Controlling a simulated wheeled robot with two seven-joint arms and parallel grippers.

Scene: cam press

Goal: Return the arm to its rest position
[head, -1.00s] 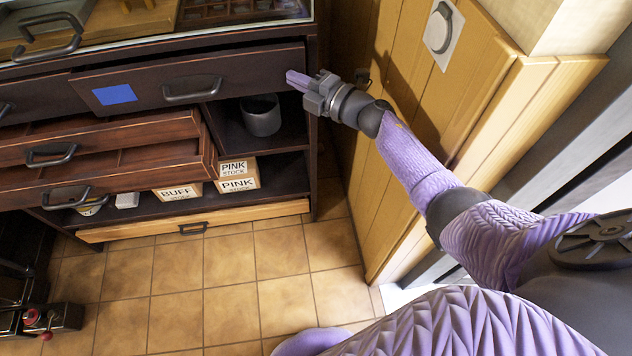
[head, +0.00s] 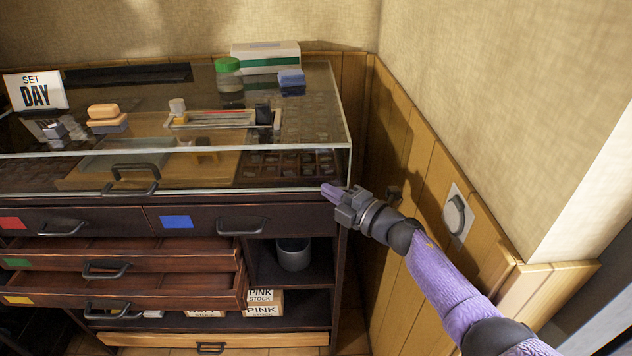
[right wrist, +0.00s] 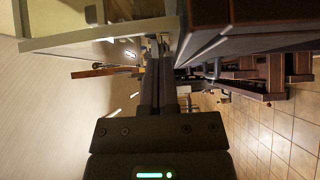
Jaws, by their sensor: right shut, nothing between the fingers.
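My right arm reaches in from the lower right in the head view. Its gripper (head: 331,190) is shut and empty, beside the right front corner of the dark cabinet, just below the glass top's edge. In the right wrist view the fingers (right wrist: 158,75) lie together, with cabinet edges around their tips. I cannot tell whether the fingers touch the cabinet. My left arm and gripper are not in view.
The dark cabinet has a blue-marked drawer (head: 190,222) that looks shut, and green-marked (head: 120,255) and yellow-marked (head: 120,286) drawers standing open. A wood-panelled wall (head: 405,160) with a round switch (head: 455,215) is close to my right arm.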

